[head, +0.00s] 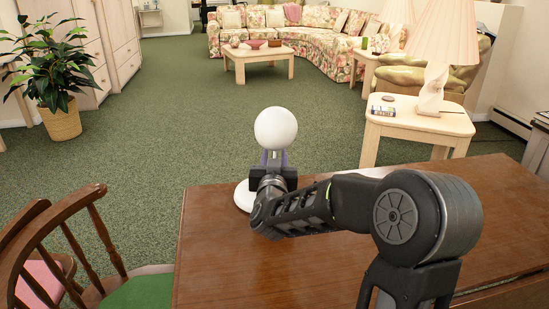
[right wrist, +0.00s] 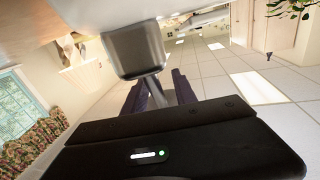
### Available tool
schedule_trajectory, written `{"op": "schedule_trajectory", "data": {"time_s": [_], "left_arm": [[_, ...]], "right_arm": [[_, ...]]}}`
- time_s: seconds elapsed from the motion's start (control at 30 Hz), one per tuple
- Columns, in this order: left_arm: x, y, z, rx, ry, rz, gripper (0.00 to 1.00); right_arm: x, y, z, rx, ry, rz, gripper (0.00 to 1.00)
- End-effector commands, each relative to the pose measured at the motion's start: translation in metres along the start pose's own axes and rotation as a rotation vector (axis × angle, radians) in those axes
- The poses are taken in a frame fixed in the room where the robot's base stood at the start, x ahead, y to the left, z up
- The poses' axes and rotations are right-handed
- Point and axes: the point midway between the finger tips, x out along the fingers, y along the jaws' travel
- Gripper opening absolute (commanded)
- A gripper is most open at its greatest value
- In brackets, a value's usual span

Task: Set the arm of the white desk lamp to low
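The white desk lamp stands on the brown wooden table in the head view. Its round white head (head: 275,128) is up above my right gripper, and its round white base (head: 243,196) shows partly at the table's far edge. My right gripper (head: 274,157) is at the lamp just under the head and hides most of the lamp's arm. In the right wrist view, the dark fingers (right wrist: 160,88) stand apart on either side of a thin grey bar, below a grey block (right wrist: 134,52). I see no clear grip on the bar. My left gripper is out of view.
The wooden table (head: 225,265) is mostly bare on its left part. A wooden chair (head: 75,245) with a green seat stands at the left. A side table (head: 418,122) with a cream lamp (head: 437,60) is beyond at the right. Green carpet lies open ahead.

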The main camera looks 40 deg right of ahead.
Motion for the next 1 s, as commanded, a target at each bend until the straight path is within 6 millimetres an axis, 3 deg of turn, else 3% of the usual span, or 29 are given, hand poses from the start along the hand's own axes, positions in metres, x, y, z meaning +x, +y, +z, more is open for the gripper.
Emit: {"op": "schedule_trajectory", "data": {"time_s": [0.17,0.57,1.0], "left_arm": [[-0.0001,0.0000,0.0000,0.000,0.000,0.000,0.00],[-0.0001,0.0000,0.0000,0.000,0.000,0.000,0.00],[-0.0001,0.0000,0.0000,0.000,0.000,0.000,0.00]], "right_arm": [[-0.0003,0.0000,-0.0001,0.000,0.000,0.000,0.33],[-0.0005,-0.0001,-0.0001,0.000,0.000,0.000,0.00],[-0.0006,-0.0001,0.0000,0.000,0.000,0.000,0.00]]}}
